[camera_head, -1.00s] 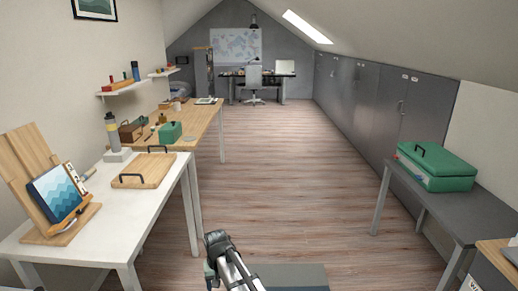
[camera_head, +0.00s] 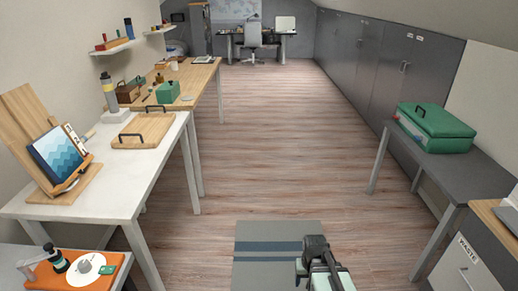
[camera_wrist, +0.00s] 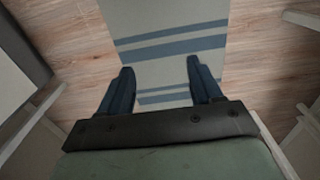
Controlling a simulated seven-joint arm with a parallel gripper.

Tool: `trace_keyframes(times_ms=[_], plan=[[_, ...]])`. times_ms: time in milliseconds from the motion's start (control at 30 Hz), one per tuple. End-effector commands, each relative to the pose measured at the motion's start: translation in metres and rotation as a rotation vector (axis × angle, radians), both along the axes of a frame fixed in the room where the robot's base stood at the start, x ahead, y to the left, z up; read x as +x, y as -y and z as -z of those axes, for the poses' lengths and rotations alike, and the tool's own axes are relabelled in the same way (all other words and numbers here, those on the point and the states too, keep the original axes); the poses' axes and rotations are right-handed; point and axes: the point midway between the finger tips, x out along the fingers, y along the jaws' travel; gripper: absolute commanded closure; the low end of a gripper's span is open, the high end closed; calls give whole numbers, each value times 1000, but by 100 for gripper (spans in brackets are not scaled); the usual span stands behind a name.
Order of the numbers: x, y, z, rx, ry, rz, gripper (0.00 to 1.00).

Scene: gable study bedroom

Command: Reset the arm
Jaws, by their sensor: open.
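My gripper (camera_wrist: 160,82) shows in the wrist view with its two dark fingers apart and nothing between them. It points down over a grey striped mat (camera_wrist: 170,25) on the wood floor. In the head view, part of my arm shows at the bottom right of centre, in front of the same mat (camera_head: 262,245); the fingertips cannot be made out there.
A white table (camera_head: 110,170) at left holds an easel (camera_head: 50,150) and a wooden board (camera_head: 145,132). An orange tray (camera_head: 80,275) is at lower left. A grey bench (camera_head: 470,170) with a green case (camera_head: 435,128) stands at right. The floor (camera_head: 265,140) between is clear.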

Motion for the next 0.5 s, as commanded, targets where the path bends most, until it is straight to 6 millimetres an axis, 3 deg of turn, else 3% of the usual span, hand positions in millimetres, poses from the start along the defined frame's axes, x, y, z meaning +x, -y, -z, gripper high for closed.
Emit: trace_keyframes(times_ms=[267, 500], plan=[[-35, -2, 42, 1, -90, -2, 36], [-84, -2, 87, 2, -198, -1, 36]])
